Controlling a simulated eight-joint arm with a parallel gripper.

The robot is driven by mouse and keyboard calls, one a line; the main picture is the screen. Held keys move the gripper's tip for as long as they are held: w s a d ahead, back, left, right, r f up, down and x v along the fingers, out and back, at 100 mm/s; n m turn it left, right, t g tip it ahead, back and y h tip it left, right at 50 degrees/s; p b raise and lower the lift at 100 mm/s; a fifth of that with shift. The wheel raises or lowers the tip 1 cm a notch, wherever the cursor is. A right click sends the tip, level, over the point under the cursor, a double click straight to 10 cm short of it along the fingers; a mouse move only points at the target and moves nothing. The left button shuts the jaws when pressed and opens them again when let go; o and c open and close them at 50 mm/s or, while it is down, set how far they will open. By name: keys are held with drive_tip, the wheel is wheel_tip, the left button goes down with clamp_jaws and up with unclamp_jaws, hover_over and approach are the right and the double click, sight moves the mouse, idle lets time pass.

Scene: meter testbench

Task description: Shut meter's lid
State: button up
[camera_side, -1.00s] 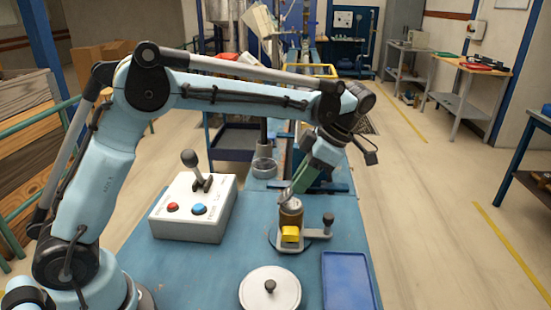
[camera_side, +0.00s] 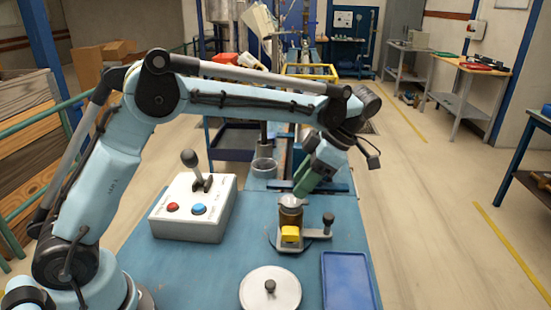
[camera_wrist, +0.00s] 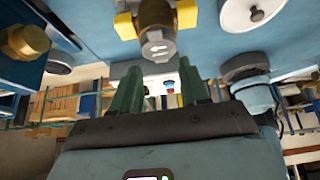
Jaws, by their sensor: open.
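The meter (camera_side: 291,214) is a small brass-brown cylinder standing upright in a clamp with yellow jaws on the blue bench. Its grey lid (camera_side: 291,201) lies across the top and looks nearly level; I cannot tell whether it is fully seated. The wrist view shows the meter (camera_wrist: 154,14) and its pale lid face (camera_wrist: 158,46) with a dark mark on it. My gripper (camera_side: 302,190), with green fingers, is just above and to the right of the lid. In the wrist view the fingers of my gripper (camera_wrist: 159,80) are apart with nothing between them.
The clamp's black-knobbed lever (camera_side: 328,220) sticks out to the right of the meter. A control box (camera_side: 195,208) with a lever and red and blue buttons stands to the left. A white round cover (camera_side: 270,291) and a blue tray (camera_side: 348,282) lie in front. A grey cup (camera_side: 263,167) stands behind.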

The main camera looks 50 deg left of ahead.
drive_tip(key=shift+r, duration=0.1)
drive_tip(key=v, duration=0.7)
drive_tip(key=shift+r, duration=0.2)
drive_tip(key=m+t+h, duration=0.3)
drive_tip(key=m+t, duration=0.3)
drive_tip(key=m, duration=0.9)
hover_over(297, 202)
drive_tip(key=s+a, duration=0.1)
drive_tip(key=s, duration=0.3)
drive_tip(key=s+a+f+m+t+h, duration=0.1)
drive_tip(key=s+f+m+t, duration=0.4)
drive_tip(key=m, duration=0.7)
drive_tip(key=shift+s+a+f+t, duration=0.4)
drive_tip(key=shift+s+f, duration=0.35)
drive_tip(key=shift+s, duration=0.5)
